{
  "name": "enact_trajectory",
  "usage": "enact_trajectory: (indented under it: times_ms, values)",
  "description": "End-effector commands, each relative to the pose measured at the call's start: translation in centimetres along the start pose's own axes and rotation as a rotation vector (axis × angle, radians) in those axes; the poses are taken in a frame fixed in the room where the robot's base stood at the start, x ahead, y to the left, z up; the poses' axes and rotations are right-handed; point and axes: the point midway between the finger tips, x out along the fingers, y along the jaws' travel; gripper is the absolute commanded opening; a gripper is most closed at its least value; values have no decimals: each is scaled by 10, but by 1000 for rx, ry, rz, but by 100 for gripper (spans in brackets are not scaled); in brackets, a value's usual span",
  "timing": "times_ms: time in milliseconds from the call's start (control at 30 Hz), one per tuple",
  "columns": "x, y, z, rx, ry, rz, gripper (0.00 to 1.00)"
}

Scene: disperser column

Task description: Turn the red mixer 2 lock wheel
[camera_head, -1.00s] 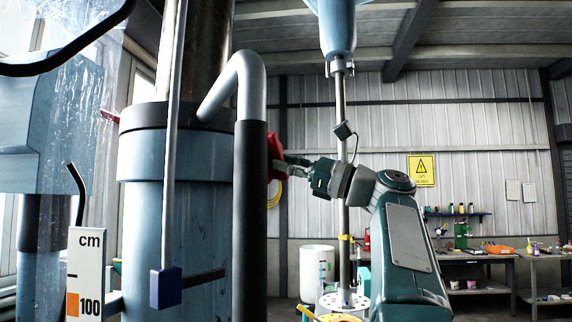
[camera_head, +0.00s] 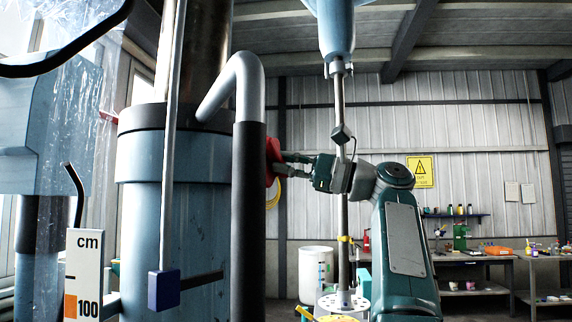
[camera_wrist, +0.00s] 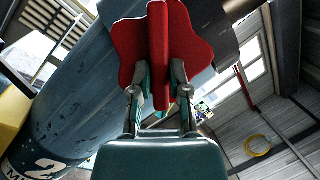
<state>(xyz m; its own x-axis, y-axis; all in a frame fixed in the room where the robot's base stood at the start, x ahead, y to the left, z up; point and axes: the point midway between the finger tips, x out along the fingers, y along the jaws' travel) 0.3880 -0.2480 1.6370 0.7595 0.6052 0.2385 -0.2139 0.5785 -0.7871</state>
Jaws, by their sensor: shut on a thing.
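The red lock wheel (camera_head: 271,161) sits on the right side of the blue column (camera_head: 180,158), partly hidden behind the dark vertical pipe (camera_head: 250,215). In the wrist view the red wheel (camera_wrist: 190,45) has a lobed rim and a raised red bar across its middle. My gripper (camera_head: 284,166) reaches it from the right. In the wrist view my gripper (camera_wrist: 160,92) has a finger on each side of the red bar and is shut on it. The blue column (camera_wrist: 75,105) carries a white "2" marking in the wrist view.
A thin steel shaft (camera_head: 341,200) stands close to my wrist, with a white flanged disc (camera_head: 343,301) low on it. A scale marked 100 cm (camera_head: 85,270) stands at the front left. Workbenches (camera_head: 480,257) stand at the back right.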

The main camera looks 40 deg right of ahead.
Motion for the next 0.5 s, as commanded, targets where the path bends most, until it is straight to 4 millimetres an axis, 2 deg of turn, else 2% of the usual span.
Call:
enact_trajectory:
  times_ms: [367,400,433,500]
  values:
    - [0,1,-3,2,4,5,0]
    - [0,1,-3,3,4,5,40]
    - [0,1,-3,2,4,4,54]
    - [0,1,-2,2,3,4,57]
